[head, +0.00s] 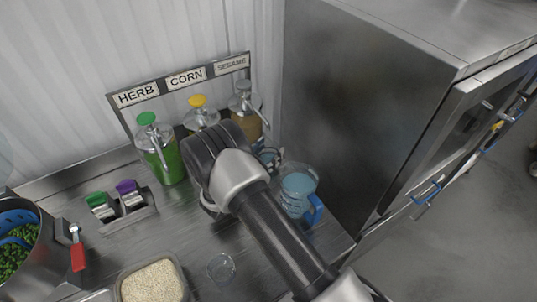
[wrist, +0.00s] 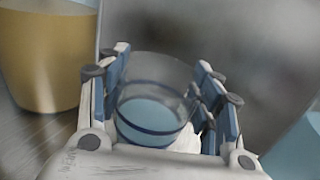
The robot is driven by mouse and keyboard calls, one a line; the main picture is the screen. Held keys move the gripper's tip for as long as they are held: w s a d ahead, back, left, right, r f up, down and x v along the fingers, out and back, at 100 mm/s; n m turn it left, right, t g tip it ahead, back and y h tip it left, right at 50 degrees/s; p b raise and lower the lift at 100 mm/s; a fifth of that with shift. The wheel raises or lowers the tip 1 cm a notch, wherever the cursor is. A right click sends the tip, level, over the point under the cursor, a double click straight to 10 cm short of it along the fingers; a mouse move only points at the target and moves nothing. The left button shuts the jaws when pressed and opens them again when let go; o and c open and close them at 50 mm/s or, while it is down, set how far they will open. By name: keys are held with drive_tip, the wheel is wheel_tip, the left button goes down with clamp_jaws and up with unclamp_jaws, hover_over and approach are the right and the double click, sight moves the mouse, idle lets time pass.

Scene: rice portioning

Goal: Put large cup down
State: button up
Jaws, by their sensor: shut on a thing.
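My gripper (wrist: 160,105) is shut on a clear cup with blue bands (wrist: 152,112), taken to be the large cup. The cup sits between the two blue-padded fingers, and its inside looks bluish at the bottom. In the head view the cup (head: 268,156) and the gripper are mostly hidden behind my arm, between the sesame dispenser and the pitcher. I cannot tell whether the cup's base touches the counter.
A water pitcher with a blue handle (head: 298,190) stands close on the right. The sesame dispenser (head: 246,113) is close behind; its tan body also shows in the wrist view (wrist: 45,55). A small clear cup (head: 221,268) and a grain tray (head: 180,267) stand in front. A steel cabinet (head: 350,100) is right.

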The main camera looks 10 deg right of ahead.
drive_tip(key=shift+f, duration=0.45)
drive_tip(key=shift+f, duration=0.2)
drive_tip(key=o, duration=1.2)
drive_tip(key=shift+r, duration=0.2)
drive_tip(key=p+v, duration=0.1)
drive_tip(key=v, duration=1.1)
